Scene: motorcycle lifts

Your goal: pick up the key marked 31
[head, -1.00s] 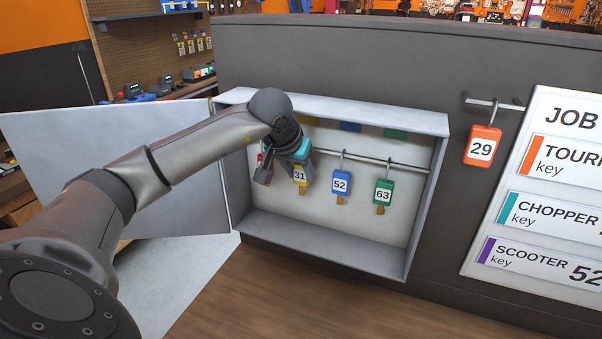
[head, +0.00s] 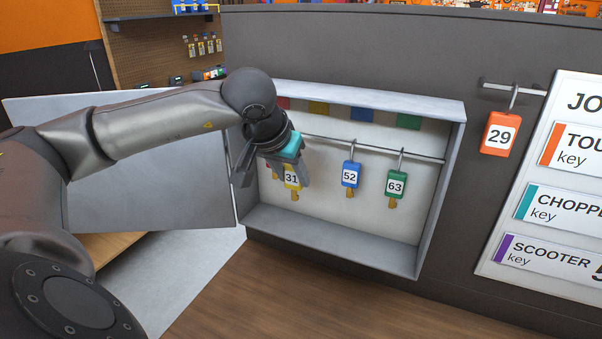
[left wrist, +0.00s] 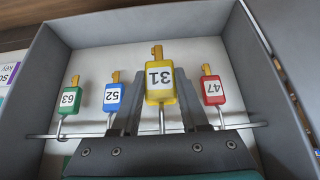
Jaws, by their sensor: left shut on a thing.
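The yellow key tag marked 31 (head: 291,178) hangs inside the open key cabinet (head: 440,190), partly covered by my left gripper (head: 274,178) in the head view. In the left wrist view the yellow tag (left wrist: 160,82) stands large and near, between the fingers of my left gripper (left wrist: 160,108). The gripper is shut on this key. The key's metal hook runs down towards the gripper; whether it touches the rail (head: 415,154) is hidden. My right gripper is not in view.
Blue key 52 (head: 350,175) and green key 63 (head: 396,185) hang on the rail to the right. Red key 47 (left wrist: 213,90) hangs close beside the gripper. Orange key 29 (head: 500,134) hangs outside the cabinet, near a job board (head: 560,190). The cabinet door (head: 150,190) stands open left.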

